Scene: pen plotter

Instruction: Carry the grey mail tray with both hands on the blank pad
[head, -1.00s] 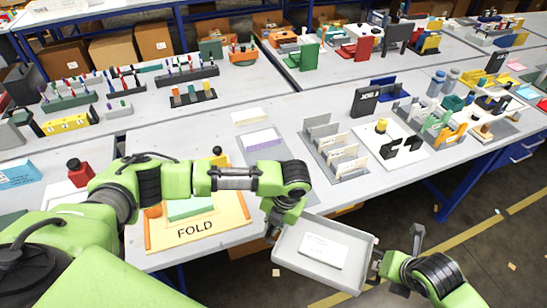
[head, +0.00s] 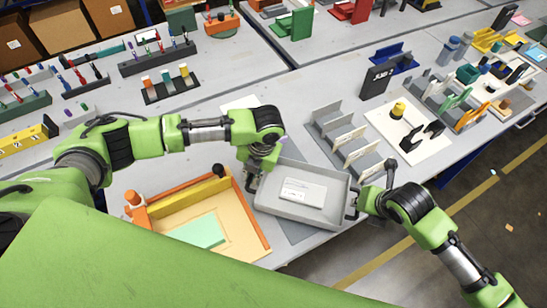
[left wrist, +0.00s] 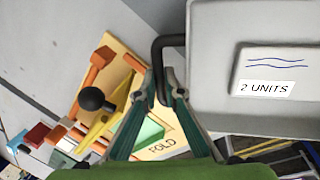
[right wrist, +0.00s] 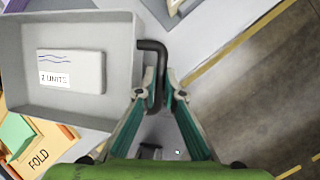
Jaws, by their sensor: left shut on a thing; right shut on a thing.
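The grey mail tray (head: 272,196) is held roughly level between both grippers in the head view, with a white labelled packet (head: 304,191) inside. The label reads "2 UNITS" in the left wrist view (left wrist: 267,88). My left gripper (head: 253,181) is shut on the tray's left dark handle, and my right gripper (head: 354,205) is shut on its right handle. A darker grey flat pad (head: 299,232) shows below the tray's near edge; the tray hides most of it. I cannot tell whether the tray touches it.
An orange-edged FOLD board with a green sheet (head: 200,231) lies just left of the tray. A grey slotted rack (head: 340,140) stands close behind right, and a white board with black holders (head: 408,127) is beyond it. The table's front edge is near; floor lies right.

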